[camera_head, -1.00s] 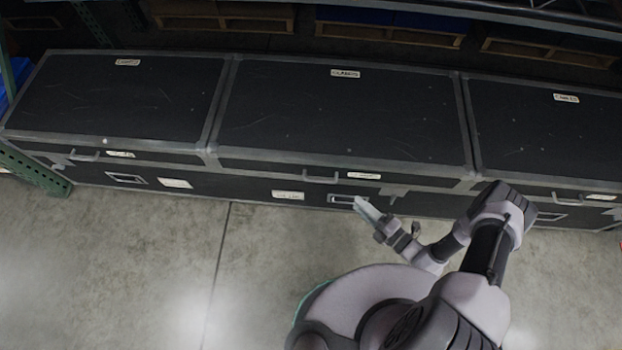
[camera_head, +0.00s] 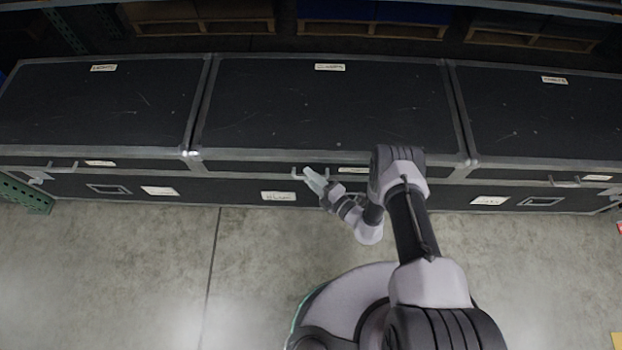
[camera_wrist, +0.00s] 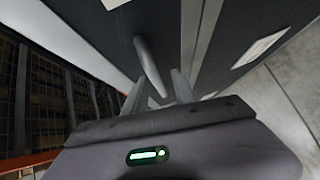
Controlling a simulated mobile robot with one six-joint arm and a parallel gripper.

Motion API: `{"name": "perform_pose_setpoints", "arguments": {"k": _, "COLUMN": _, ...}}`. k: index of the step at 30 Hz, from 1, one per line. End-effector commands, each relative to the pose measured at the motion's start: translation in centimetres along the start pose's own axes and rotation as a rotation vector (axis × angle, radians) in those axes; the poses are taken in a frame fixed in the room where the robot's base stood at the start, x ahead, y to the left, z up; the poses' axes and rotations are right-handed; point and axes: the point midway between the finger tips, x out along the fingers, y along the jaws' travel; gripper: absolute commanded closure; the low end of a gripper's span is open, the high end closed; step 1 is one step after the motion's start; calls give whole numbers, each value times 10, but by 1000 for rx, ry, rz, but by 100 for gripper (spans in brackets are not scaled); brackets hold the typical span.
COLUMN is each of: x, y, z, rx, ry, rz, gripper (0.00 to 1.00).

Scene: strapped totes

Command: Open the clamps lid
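The middle black case has a closed lid (camera_head: 330,105). A small label (camera_head: 330,67) on it is too blurred to read surely; it looks like the clamps label. A grey bar handle sits on the lid's front edge, seen in the wrist view (camera_wrist: 150,65). My gripper (camera_head: 313,178) is at this handle, in front of the case. In the wrist view my gripper (camera_wrist: 157,92) is open, with one finger each side of the handle's near end. I cannot tell whether either finger touches it. My arm hides part of the lid's front edge.
Similar closed black cases stand tight against it on the left (camera_head: 100,105) and right (camera_head: 545,110). Pallets (camera_head: 375,22) lie behind the row. A green rack post (camera_head: 25,195) is at the left. The concrete floor (camera_head: 120,265) in front is clear.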

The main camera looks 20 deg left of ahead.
Motion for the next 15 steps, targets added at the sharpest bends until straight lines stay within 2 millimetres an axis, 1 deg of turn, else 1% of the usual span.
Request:
{"name": "perform_pose_setpoints", "arguments": {"k": 7, "x": 2, "y": 1, "z": 0, "rx": 0, "ry": -1, "rz": 0, "gripper": 68}}
{"name": "perform_pose_setpoints", "arguments": {"k": 8, "x": 2, "y": 1, "z": 0, "rx": 0, "ry": 0, "rz": 0, "gripper": 70}}
{"name": "perform_pose_setpoints", "arguments": {"k": 12, "x": 1, "y": 1, "z": 0, "rx": 0, "ry": 0, "rz": 0, "gripper": 98}}
{"name": "perform_pose_setpoints", "arguments": {"k": 13, "x": 1, "y": 1, "z": 0, "rx": -1, "ry": 0, "rz": 0, "gripper": 100}}
{"name": "perform_pose_setpoints", "arguments": {"k": 15, "x": 1, "y": 1, "z": 0, "rx": -1, "ry": 0, "rz": 0, "gripper": 100}}
